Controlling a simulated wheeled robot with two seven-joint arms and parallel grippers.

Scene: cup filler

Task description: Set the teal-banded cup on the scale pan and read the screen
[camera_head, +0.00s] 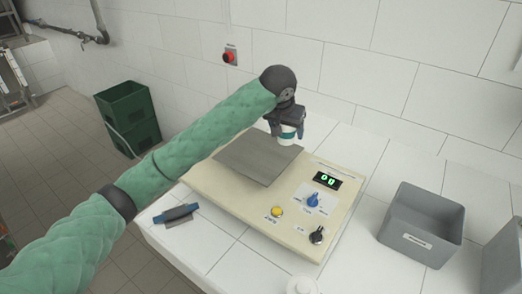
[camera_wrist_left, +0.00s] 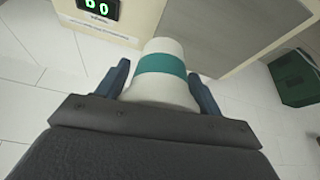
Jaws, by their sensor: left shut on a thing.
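The teal-banded cup (camera_wrist_left: 162,68) is white with one teal band and sits between the blue fingers of my left gripper (camera_wrist_left: 164,90), which is shut on it. In the head view my left gripper (camera_head: 288,127) is at the back edge of the scale pan (camera_head: 250,160), with the cup (camera_head: 287,138) partly hidden under it. I cannot tell whether the cup touches the pan. The grey pan looks empty otherwise. The scale's screen (camera_head: 327,180) shows green digits, perhaps "00"; it also shows in the left wrist view (camera_wrist_left: 97,6). My right gripper is not in view.
The cream scale body (camera_head: 245,210) carries a yellow button (camera_head: 277,212), a blue knob (camera_head: 313,201) and a black knob (camera_head: 317,235). A grey bin (camera_head: 420,225) stands at right. A blue-handled tool (camera_head: 176,214) lies at left.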

